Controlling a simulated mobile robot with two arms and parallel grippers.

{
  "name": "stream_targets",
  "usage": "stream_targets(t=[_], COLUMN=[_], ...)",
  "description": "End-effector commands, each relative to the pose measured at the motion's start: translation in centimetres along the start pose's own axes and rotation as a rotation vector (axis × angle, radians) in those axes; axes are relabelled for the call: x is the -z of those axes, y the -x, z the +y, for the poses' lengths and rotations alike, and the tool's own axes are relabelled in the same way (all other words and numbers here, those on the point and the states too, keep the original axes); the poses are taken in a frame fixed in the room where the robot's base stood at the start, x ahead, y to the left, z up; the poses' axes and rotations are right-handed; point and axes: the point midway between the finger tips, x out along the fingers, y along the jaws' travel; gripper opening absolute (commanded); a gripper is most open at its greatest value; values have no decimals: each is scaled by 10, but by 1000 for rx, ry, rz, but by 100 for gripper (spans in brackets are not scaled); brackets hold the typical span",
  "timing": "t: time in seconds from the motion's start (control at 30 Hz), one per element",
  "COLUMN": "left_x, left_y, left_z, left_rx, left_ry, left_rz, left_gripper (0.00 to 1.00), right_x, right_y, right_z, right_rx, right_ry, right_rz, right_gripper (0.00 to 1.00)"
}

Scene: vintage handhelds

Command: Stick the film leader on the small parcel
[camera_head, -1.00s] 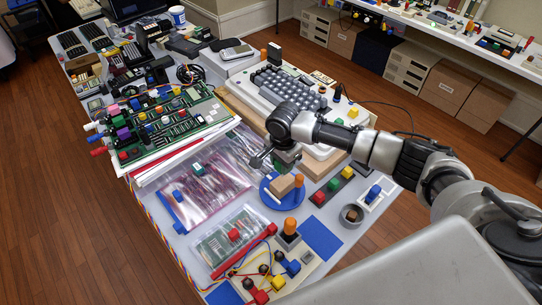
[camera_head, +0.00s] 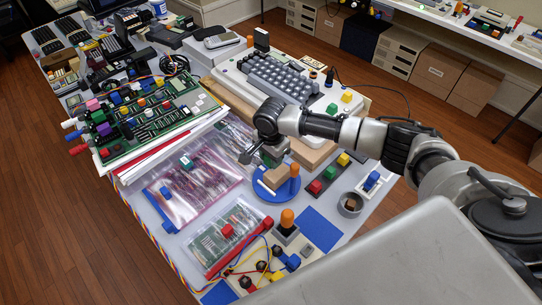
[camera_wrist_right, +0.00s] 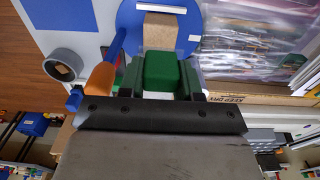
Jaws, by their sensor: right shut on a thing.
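My right gripper (camera_head: 264,156) is above the far edge of a round blue plate (camera_head: 291,194). In the right wrist view my gripper (camera_wrist_right: 163,84) is shut on a green block (camera_wrist_right: 163,68). Something pale shows just beside the block, mostly hidden. I cannot tell whether the green block belongs to the film leader. A white strip (camera_wrist_right: 161,7) lies on the plate beside the parcel. My left gripper is not in view.
A grey bowl (camera_head: 350,205), keyboard (camera_head: 280,80), clear film bag (camera_head: 203,190) and colored-button strip (camera_head: 329,174) surround the plate. A blue mat (camera_head: 319,230) is bare.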

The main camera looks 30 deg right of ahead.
Motion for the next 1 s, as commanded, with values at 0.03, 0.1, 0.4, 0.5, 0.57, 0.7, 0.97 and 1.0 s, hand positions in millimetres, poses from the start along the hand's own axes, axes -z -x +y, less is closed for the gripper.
stream_targets(t=[0.03, 0.1, 0.4, 0.5, 0.57, 0.7, 0.97, 1.0], left_x=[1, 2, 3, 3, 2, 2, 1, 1], left_y=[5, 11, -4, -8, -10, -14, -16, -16], left_z=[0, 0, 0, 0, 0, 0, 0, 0], left_rx=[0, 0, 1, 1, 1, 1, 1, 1], left_ry=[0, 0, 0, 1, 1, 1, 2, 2], left_rz=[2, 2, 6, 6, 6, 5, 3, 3], left_gripper=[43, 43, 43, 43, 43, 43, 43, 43], right_x=[0, 0, -1, -1, -1, -1, 0, 0], right_y=[2, 4, -29, -39, -44, -52, -58, -58], right_z=[0, 0, 0, 0, 0, 0, 0, 0], right_rx=[0, 0, 0, 0, 0, 0, 0, 0], right_ry=[0, -1, -1, -1, -1, 0, -1, -1], right_rz=[-1, 0, 0, -1, -1, 0, 0, 0], right_gripper=[16, 16, 16, 16, 16, 16, 16, 16])
